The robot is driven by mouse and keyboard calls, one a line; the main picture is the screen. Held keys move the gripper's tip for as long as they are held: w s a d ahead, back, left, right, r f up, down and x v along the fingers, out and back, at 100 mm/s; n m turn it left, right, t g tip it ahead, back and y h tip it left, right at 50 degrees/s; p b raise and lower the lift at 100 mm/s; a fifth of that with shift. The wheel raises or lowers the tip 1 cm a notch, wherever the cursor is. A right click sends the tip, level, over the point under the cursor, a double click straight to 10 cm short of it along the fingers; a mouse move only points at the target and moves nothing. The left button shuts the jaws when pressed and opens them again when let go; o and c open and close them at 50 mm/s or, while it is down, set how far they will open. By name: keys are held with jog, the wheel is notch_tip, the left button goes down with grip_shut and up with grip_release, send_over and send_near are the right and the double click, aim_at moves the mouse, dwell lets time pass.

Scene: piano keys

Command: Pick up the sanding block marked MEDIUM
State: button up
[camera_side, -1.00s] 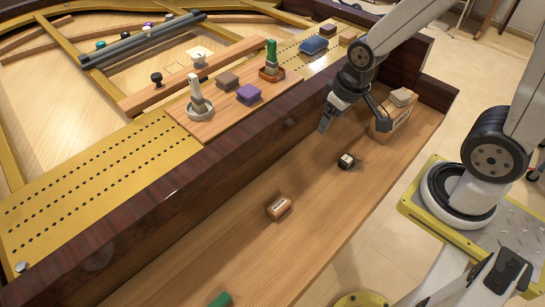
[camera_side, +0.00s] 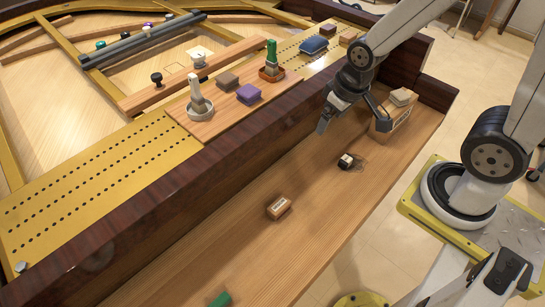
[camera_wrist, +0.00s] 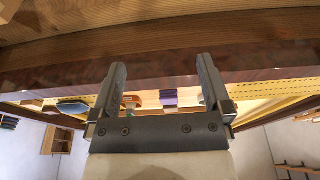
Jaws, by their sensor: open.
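A small wooden block with a white label (camera_side: 279,207) lies alone on the wooden ledge in the side view. Its lettering is too small to read, so I cannot tell whether it says MEDIUM. A smaller black-and-white block (camera_side: 346,161) lies farther back on the ledge. My gripper (camera_side: 352,115) is open and empty above the ledge, near its back end, up and to the right of the labelled block. In the wrist view my gripper (camera_wrist: 163,68) shows two spread fingers with nothing held between them; no labelled block can be made out there.
A wooden box (camera_side: 391,121) with a pale block on top stands close right of my gripper. A dark wooden rail (camera_side: 180,190) borders the ledge. Beyond it a board holds brushes, a brown block (camera_side: 228,80) and a purple block (camera_side: 249,94). A green object (camera_side: 220,300) lies at the front.

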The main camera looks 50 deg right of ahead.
jog(key=m+g+y, duration=0.3)
jog(key=m+y, duration=1)
jog(key=m, duration=0.4)
send_near(283, 201)
jog(key=x, duration=0.3)
jog(key=shift+s+a+r, duration=0.15)
jog(key=shift+a+r, duration=0.05)
jog(key=shift+a, duration=0.15)
jog(key=shift+f+m+y, duration=0.3)
jog(key=shift+f+m, duration=0.2)
jog(key=shift+f, duration=0.1)
jog(key=shift+x, duration=1.3)
jog(key=shift+a, duration=0.1)
